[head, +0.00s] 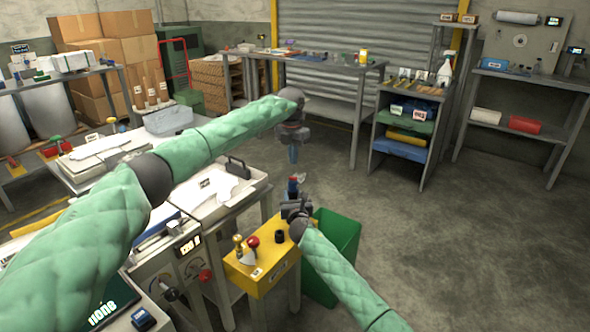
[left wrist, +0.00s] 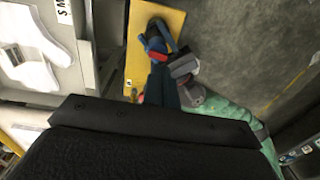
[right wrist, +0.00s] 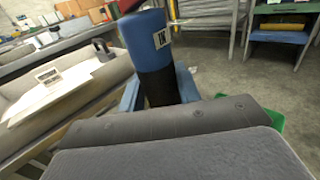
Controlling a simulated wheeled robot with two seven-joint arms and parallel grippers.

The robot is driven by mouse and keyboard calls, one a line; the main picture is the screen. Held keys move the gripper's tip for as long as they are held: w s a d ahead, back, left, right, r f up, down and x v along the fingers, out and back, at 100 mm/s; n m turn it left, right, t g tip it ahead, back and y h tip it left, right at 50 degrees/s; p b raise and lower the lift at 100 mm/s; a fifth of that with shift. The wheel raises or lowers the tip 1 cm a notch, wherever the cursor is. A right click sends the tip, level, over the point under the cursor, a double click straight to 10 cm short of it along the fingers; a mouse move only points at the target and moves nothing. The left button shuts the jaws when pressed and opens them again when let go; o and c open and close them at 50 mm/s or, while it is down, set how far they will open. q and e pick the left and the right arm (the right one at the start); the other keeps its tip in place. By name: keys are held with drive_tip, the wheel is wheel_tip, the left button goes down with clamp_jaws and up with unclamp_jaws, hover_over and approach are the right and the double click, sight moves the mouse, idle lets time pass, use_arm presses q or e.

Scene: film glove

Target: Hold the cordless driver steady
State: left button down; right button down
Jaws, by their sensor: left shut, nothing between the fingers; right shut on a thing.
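The cordless driver (right wrist: 148,42) has a blue and black body with a small white tag and red at its top. It stands roughly upright in my right gripper (right wrist: 157,90), whose blue fingers are shut on its black part. In the head view the driver (head: 292,187) shows small, at my right gripper (head: 295,204) above the yellow stand. My left gripper (head: 293,154) points down above it, shut and empty, with a gap between them. In the left wrist view the driver (left wrist: 154,46) is partly hidden behind the gripper parts.
A yellow stand (head: 262,281) with knobs is just below my right gripper. A green bin (head: 338,240) stands beside it. A bench with a pale tray (head: 258,184) lies to the left. The concrete floor (head: 430,240) to the right is clear.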

use_arm(q)
wheel_tip(320, 180, up, 8)
drive_tip(key=a, duration=0.1)
drive_tip(key=shift+w+r, duration=0.15)
drive_tip(key=shift+w, duration=0.25)
use_arm(e)
drive_tip(key=shift+d+f, duration=0.2)
drive_tip(key=shift+d, duration=0.05)
drive_tip(key=c, duration=0.9)
unclamp_jaws()
